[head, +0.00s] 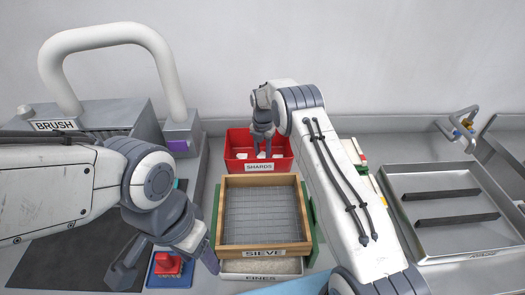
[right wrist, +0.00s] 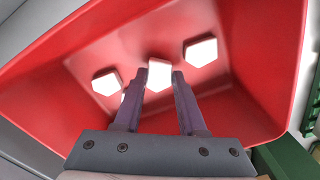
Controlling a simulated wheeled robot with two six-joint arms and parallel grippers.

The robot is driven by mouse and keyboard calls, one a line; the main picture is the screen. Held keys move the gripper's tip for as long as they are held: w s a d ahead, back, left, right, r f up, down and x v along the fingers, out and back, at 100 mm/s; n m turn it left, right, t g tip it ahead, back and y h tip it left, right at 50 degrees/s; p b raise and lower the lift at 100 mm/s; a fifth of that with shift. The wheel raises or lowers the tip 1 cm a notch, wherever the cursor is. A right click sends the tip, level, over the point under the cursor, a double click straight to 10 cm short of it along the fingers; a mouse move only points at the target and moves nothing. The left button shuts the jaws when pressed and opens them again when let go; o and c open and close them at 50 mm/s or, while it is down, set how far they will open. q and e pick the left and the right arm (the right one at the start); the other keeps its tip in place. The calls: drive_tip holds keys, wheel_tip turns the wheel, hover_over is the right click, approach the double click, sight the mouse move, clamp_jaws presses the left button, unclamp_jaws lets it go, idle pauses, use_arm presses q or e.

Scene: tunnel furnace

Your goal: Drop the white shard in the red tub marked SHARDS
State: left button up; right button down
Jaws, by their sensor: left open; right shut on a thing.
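The red tub (head: 230,146), labelled SHARDS, stands at the back, behind the sieve. My right gripper (right wrist: 159,78) reaches down over the tub and is shut on a white shard (right wrist: 159,74), which shows between its fingertips. The tub's red inside (right wrist: 250,85) surrounds the shard in the right wrist view. Other white shards lie in the tub, one left (right wrist: 107,83) and one right (right wrist: 200,52) of the held one. How far the held shard is above the tub floor I cannot tell. My left gripper (head: 165,265) is open at the front left.
A wooden-framed sieve (head: 309,225) stands in front of the tub, above a FINES tray (head: 262,267). A metal tray (head: 445,235) with dark bars is at right. A grey machine marked BRUSH (head: 120,115) is at left. A red item (head: 168,263) on blue sits near my left gripper.

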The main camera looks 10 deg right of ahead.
drive_tip(key=shift+f, duration=0.35)
drive_tip(key=shift+c, duration=2)
unclamp_jaws()
drive_tip(key=shift+r, duration=0.1)
